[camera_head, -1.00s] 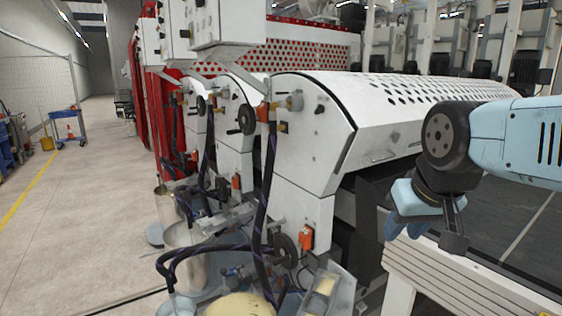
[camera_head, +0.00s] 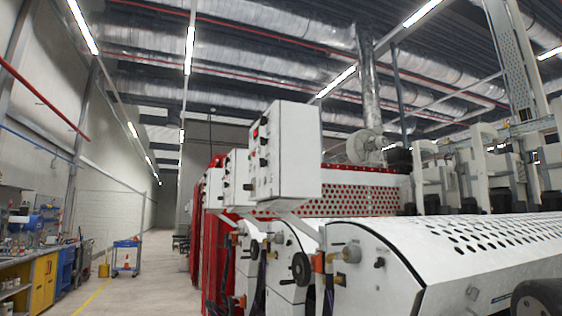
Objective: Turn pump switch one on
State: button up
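A white control box (camera_head: 296,150) stands above the near end of the roller coater (camera_head: 375,275). Its narrow left face (camera_head: 262,160) carries a small red display and several dark knobs or switches, seen at a steep angle. I cannot tell which is pump switch one or how it is set. Similar white boxes (camera_head: 236,178) stand behind it, partly hidden by it. My gripper is out of view; only a dark, rounded part of my arm shows at the bottom right corner.
Black handwheels (camera_head: 301,268) and hoses stick out from the machine's near ends. A clear floor aisle (camera_head: 150,270) runs along the left. A blue cart (camera_head: 126,257) and a workbench with yellow cabinets (camera_head: 45,280) stand beyond it.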

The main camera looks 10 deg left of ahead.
aim_at(262, 163)
jog(key=u, duration=0.5)
jog(key=k, duration=1.25)
jog(key=u, duration=1.05)
jog(key=i, duration=1.05)
jog(key=u, duration=0.6)
jog(key=i, duration=1.25)
jog(key=z, duration=0.5)
jog(key=i, duration=1.15)
jog(key=z, duration=0.75)
jog(key=i, duration=0.45)
jog(key=z, duration=0.4)
jog(key=k, duration=0.35)
jog(key=u, duration=0.05)
